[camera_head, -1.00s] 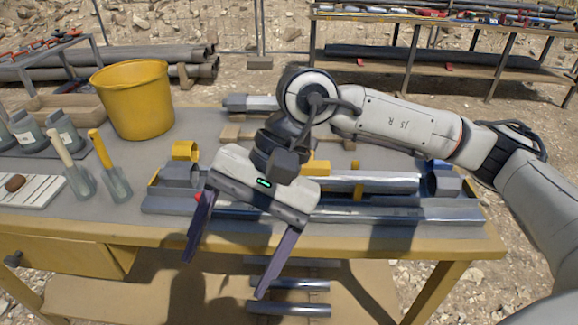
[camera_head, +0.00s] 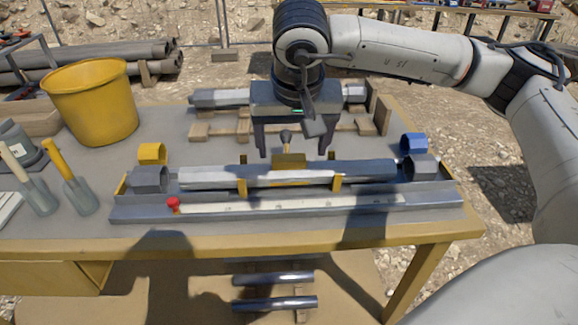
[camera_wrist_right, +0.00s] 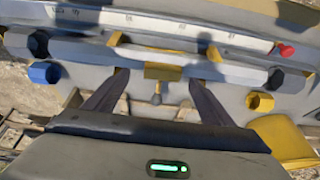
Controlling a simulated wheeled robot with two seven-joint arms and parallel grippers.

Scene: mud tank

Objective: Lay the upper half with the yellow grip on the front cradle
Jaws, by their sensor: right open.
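The upper half (camera_head: 210,177) is a long grey half-tube lying level across the yellow uprights of the front cradle (camera_head: 242,187). Its yellow grip (camera_head: 289,161) is at the middle of its rear side, with a grey knob behind; the grip also shows in the right wrist view (camera_wrist_right: 162,72). My right gripper (camera_head: 294,153) is open, pointing down at the grip. Its fingers stand on either side of the grip with gaps visible in the wrist view; nothing is held. Whether the half is fully seated cannot be told. My left gripper is out of view.
A second tube (camera_head: 218,97) lies behind on wooden blocks. A blue ring (camera_head: 413,143) and a yellow ring (camera_head: 151,153) stand near the cradle ends. A scale rail with a red knob (camera_head: 173,204) runs in front. A yellow bucket (camera_head: 90,105) and trowels stand left.

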